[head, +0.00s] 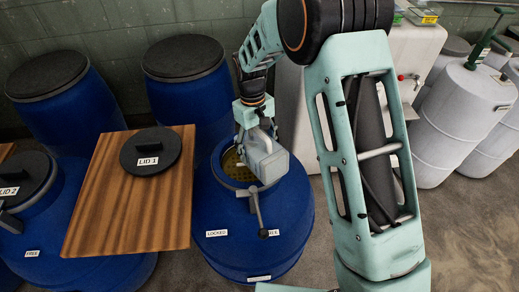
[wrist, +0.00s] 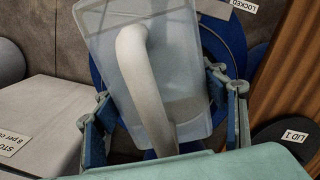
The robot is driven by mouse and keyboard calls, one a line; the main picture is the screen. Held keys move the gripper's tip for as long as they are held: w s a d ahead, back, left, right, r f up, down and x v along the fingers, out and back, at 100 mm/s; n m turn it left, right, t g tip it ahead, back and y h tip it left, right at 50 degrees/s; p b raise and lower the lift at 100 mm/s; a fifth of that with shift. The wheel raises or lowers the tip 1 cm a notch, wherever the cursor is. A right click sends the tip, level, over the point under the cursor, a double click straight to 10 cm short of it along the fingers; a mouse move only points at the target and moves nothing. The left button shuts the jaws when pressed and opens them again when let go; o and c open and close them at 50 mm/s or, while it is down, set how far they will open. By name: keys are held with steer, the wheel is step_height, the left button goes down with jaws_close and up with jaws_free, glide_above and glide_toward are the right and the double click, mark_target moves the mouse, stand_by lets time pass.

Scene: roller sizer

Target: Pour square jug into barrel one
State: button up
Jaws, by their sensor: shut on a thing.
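My gripper (head: 254,121) is shut on the square jug (head: 267,158), a translucent grey container with a pale handle. The jug is tilted over the open mouth of a blue barrel (head: 288,205), near the middle of the head view; no barrel number is readable. Inside the mouth a yellowish perforated surface partly shows. In the wrist view the jug (wrist: 185,50) fills the middle, with a finger of my gripper (wrist: 165,120) on each side. The jug's contents and whether anything flows cannot be made out. The barrel's rim is partly hidden by the jug.
A black lid marked LID 1 (head: 151,151) lies on a wooden board (head: 125,220) left of the barrel. A lever (head: 258,210) sticks out at the barrel's front, near a LOCKED label. Other blue barrels (head: 188,100) stand behind; white drums (head: 462,120) stand right.

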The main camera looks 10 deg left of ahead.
steer(key=shift+w+a+r+g+h, duration=0.3)
steer(key=shift+w+a+g+h, duration=0.2)
steer(key=shift+g+h, duration=0.35)
